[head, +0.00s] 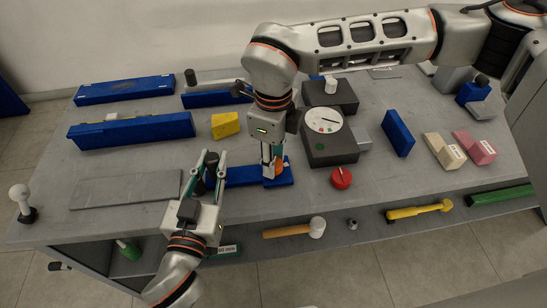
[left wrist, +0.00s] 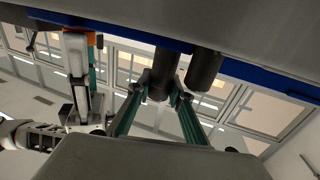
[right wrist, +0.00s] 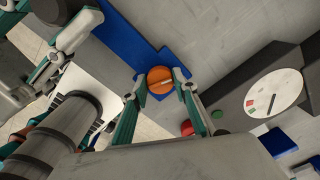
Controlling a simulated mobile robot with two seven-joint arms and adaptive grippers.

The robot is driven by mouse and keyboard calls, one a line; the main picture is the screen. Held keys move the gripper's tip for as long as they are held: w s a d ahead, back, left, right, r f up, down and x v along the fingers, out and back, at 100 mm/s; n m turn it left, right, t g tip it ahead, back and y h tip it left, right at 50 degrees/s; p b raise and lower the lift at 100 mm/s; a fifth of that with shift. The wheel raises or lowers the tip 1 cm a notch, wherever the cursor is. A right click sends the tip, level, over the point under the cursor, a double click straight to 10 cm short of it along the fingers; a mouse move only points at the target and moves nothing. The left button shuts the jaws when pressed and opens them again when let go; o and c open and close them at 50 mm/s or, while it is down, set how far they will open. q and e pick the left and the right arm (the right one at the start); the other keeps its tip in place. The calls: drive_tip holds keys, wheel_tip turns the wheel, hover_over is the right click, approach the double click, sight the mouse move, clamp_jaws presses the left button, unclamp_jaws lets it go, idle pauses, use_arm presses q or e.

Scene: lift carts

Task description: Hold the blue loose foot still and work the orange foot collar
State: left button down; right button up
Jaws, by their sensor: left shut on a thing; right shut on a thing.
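The blue loose foot (head: 240,176) lies flat on the grey bench near its front edge. Its blue bar also shows in the right wrist view (right wrist: 134,34). My left gripper (head: 208,160) is shut on a dark cylindrical post (left wrist: 162,74) at the foot's left end; a second dark post (left wrist: 205,70) stands beside it, outside the fingers. The orange foot collar (right wrist: 160,79) is round with a pale mark and sits at the foot's right end. My right gripper (right wrist: 161,82) points down and is shut on the collar from both sides. In the head view the gripper partly hides the collar.
A dark box with a white dial (head: 324,121) and a red knob (head: 341,178) stand right of the collar. A yellow block (head: 225,125) and blue bars lie behind. A grey plate (head: 125,190) lies at left. A mallet (head: 317,227) is below the front edge.

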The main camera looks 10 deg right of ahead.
drive_tip(key=shift+m, duration=0.3)
drive_tip(key=m, duration=0.4)
drive_tip(key=shift+m, duration=2.7)
drive_tip(key=shift+w, duration=0.1)
drive_tip(key=o, duration=1.1)
wheel_tip(320, 180, up, 12)
